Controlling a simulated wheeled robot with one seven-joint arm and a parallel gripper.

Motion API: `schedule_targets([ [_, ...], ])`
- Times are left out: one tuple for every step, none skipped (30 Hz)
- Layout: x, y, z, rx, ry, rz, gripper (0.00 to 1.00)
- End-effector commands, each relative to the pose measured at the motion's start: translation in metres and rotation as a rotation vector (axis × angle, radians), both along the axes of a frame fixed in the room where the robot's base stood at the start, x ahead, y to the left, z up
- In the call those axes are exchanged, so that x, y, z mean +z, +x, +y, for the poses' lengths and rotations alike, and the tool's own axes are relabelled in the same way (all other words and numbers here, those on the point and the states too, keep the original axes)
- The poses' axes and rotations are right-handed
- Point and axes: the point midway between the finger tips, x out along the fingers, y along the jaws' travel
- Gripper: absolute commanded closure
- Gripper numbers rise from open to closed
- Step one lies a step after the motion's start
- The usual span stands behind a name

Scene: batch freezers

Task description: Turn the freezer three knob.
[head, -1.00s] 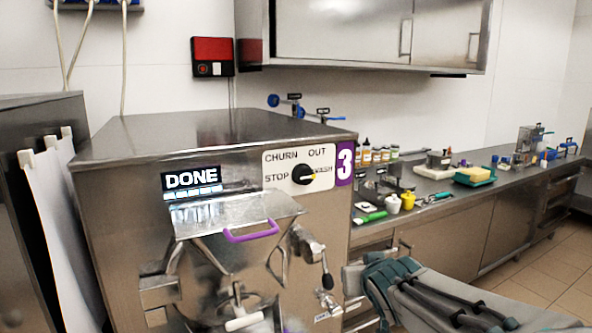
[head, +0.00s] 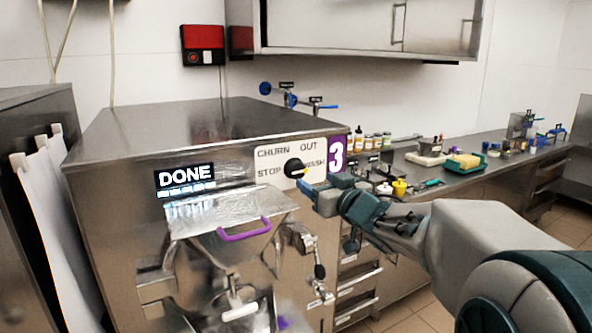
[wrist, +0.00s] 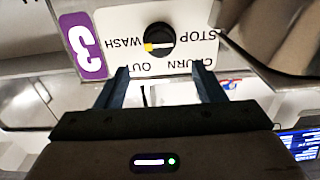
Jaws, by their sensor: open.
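The black knob (head: 294,168) of freezer three sits on a white panel (head: 262,153) marked CHURN, OUT, STOP and WASH. Its yellow mark is on the WASH side. In the wrist view, where the lettering is upside down, the knob (wrist: 159,36) lies just beyond my fingertips, with the yellow mark at its lower left, by WASH. My gripper (head: 307,188) is just below and right of the knob in the head view. It is open and empty, and its two fingers (wrist: 159,72) are apart in the wrist view. I see no contact with the knob.
The freezer (head: 110,210) shows DONE on its display (head: 184,176). A purple-handled lid (head: 220,213) and a lever (head: 318,268) are below the panel. A purple "3" label (head: 337,153) is beside it. A counter (head: 400,177) with several small items stands behind my arm.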

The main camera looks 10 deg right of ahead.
Motion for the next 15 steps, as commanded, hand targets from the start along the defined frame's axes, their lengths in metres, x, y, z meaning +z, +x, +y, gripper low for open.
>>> schedule_targets([
  [0.000, 0.010, 0.004, 0.002, -0.001, 0.004, 0.37],
  [0.000, 0.015, 0.005, 0.002, -0.002, 0.003, 0.37],
  [0.000, 0.022, 0.008, 0.001, -0.002, 0.003, 0.37],
  [0.000, 0.028, 0.009, 0.001, -0.002, 0.003, 0.37],
  [0.000, 0.033, 0.011, 0.001, -0.001, 0.003, 0.37],
  [0.001, 0.039, 0.013, 0.000, -0.001, 0.002, 0.37],
  [0.001, 0.044, 0.015, 0.001, -0.002, 0.002, 0.37],
  [0.000, 0.049, 0.016, 0.001, -0.002, 0.003, 0.37],
  [0.001, 0.055, 0.018, 0.001, -0.001, 0.001, 0.37],
  [0.000, 0.059, 0.020, 0.001, -0.002, 0.002, 0.37],
  [0.000, 0.063, 0.021, 0.001, -0.002, 0.002, 0.37],
  [0.001, 0.067, 0.022, 0.001, -0.001, 0.001, 0.37],
  [0.001, 0.070, 0.023, 0.000, -0.001, 0.001, 0.37],
  [0.001, 0.073, 0.024, 0.000, 0.000, 0.001, 0.37],
  [0.001, 0.076, 0.025, -0.001, 0.000, 0.000, 0.37],
])
